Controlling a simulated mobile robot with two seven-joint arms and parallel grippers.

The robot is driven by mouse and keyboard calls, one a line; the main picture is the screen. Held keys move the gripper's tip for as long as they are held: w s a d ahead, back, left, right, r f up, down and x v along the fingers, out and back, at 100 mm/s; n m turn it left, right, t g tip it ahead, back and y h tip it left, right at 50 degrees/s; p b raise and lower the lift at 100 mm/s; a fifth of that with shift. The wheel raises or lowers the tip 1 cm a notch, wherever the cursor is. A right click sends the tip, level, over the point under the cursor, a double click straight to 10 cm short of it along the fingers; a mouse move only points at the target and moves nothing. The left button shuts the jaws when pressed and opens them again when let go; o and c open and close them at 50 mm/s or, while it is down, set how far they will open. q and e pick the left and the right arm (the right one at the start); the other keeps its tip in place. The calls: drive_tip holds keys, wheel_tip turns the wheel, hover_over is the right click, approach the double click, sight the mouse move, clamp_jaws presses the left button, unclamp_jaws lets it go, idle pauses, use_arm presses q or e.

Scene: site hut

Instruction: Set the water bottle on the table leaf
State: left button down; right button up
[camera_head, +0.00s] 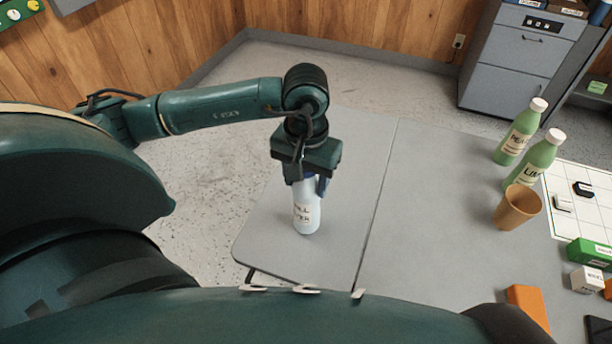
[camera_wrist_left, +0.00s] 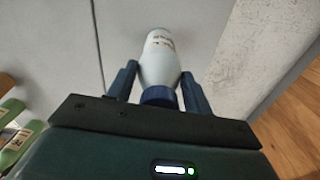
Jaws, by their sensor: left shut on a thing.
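The water bottle (camera_head: 306,207) is pale with a printed label and stands upright, or nearly so, over the left section of the grey table, the table leaf (camera_head: 268,226). My left gripper (camera_head: 308,184) comes from above and is shut on the bottle near its blue cap. In the left wrist view the bottle (camera_wrist_left: 160,62) sits between the two fingers (camera_wrist_left: 160,92). I cannot tell whether the bottle's base touches the leaf. My right gripper is in neither view.
A seam (camera_head: 376,190) divides the leaf from the main tabletop (camera_head: 440,200). Two green bottles (camera_head: 519,133) (camera_head: 536,160), an orange-brown cup (camera_head: 517,207), an orange block (camera_head: 528,306) and a green box (camera_head: 590,253) stand on the right. The leaf around the bottle is clear.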

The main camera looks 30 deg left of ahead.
use_arm(q)
drive_tip(key=c, duration=0.6)
unclamp_jaws()
drive_tip(key=shift+r, duration=0.25)
wheel_tip(320, 180, up, 12)
drive_tip(key=shift+f+b, duration=0.15)
drive_tip(key=shift+b, duration=0.25)
